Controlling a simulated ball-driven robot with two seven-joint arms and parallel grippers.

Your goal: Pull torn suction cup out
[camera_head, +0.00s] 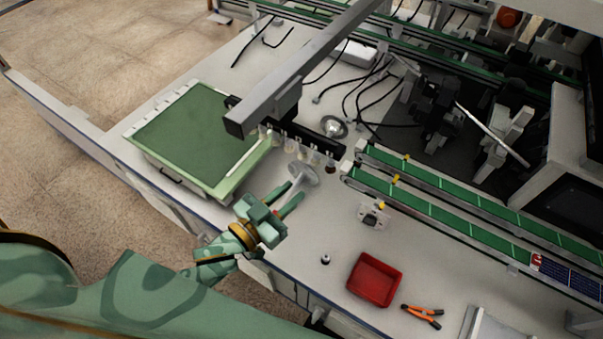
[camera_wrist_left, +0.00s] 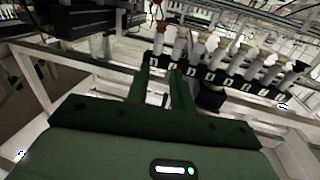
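A black bar (camera_head: 290,137) with several suction cups hangs at the end of the grey gantry beam, over the bench. I cannot make out a tear on any cup. My left gripper (camera_head: 287,196) is open, its fingers apart, on the near side of the bar and apart from the cups. It also shows in the left wrist view (camera_wrist_left: 161,78), with nothing between the fingers. My right gripper is out of view.
A pale round disc (camera_head: 303,173) shows just past my left fingertips. A green-topped tray (camera_head: 195,137) lies left. A red bin (camera_head: 375,280), orange-handled pliers (camera_head: 422,316) and a small dark part (camera_head: 325,259) lie on the near bench. Green conveyors (camera_head: 440,213) run right.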

